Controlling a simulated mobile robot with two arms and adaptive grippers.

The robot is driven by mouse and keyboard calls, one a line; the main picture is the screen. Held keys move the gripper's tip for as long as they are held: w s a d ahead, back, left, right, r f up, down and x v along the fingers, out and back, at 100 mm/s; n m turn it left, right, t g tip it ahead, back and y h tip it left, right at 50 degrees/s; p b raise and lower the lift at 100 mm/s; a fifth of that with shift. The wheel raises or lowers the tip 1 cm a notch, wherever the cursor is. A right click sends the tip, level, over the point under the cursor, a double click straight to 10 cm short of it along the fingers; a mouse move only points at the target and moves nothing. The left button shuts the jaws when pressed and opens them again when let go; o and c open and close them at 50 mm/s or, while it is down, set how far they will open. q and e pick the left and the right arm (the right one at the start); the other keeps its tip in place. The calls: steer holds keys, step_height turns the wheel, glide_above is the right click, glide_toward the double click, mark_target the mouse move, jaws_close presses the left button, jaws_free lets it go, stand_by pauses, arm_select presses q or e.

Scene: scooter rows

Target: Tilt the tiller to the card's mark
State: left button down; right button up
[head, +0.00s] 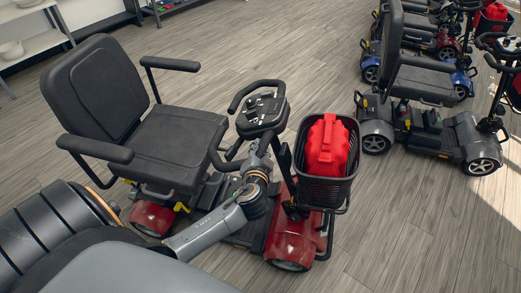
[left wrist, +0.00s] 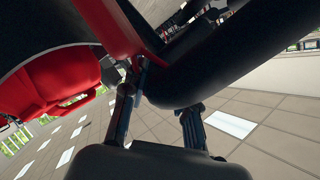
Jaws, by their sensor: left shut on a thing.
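The red scooter's tiller (head: 262,110) has a black control head and a looped black handlebar, and leans back toward the seat. My left gripper (head: 264,147) reaches it from below, just under the control head. In the left wrist view my left gripper (left wrist: 160,105) has one finger on each side of a thick black curved bar (left wrist: 225,60), shut on the tiller. The fingertips are partly hidden in the head view. No card or mark can be made out in either view. My right gripper is not in view.
A black basket (head: 322,190) with a red jerrycan (head: 327,146) sits on the tiller's front. The black seat (head: 172,147) is at the left. A grey scooter (head: 445,138) and others stand at the right. Open wood-look floor (head: 270,45) lies behind.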

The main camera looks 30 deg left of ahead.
arm_select(q)
steer(key=w+d+m+b, duration=0.1)
steer(key=w+d, duration=0.1)
steer(key=d, duration=0.3)
steer(key=w+d+r+m+y+b, duration=0.1)
steer(key=d, duration=0.5)
steer(key=w+d+b, duration=0.1)
steer(key=w+d, duration=0.1)
steer(key=d, duration=0.3)
steer(key=shift+w+d+r+m, duration=0.35)
steer(key=shift+m, duration=0.05)
steer(key=shift+d, duration=0.1)
steer(key=c, duration=1.3)
jaws_free()
steer(key=shift+o, duration=1.3)
steer(key=shift+d, duration=0.15)
steer(key=shift+w, duration=0.1)
